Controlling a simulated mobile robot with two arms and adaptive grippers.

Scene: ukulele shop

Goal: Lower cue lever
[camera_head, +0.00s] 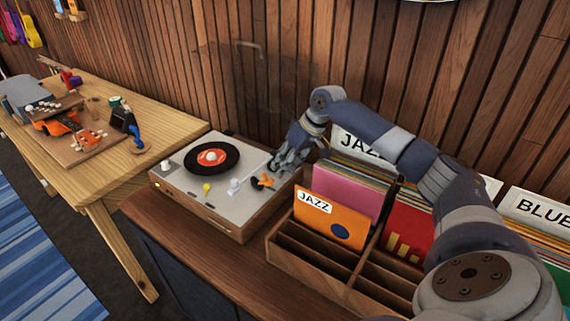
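A record player (208,215) with a grey top and wooden sides stands on the dark wood cabinet. A black record (230,156) with a red-orange label lies on its platter. On the deck are a small yellow knob (206,188), a white piece (235,186) and an orange piece (264,181); I cannot tell for sure which is the cue lever. My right gripper (282,164) is over the deck's right back edge, close to the orange piece. Its fingers are small and dark, so I cannot tell whether it is open or touching anything. My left gripper is out of view.
A wooden record crate (285,256) with jazz and blues sleeves stands right of the player, under my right arm. A wooden workbench (165,128) with tools and ukulele parts is at the left. The slatted wall (215,60) is close behind.

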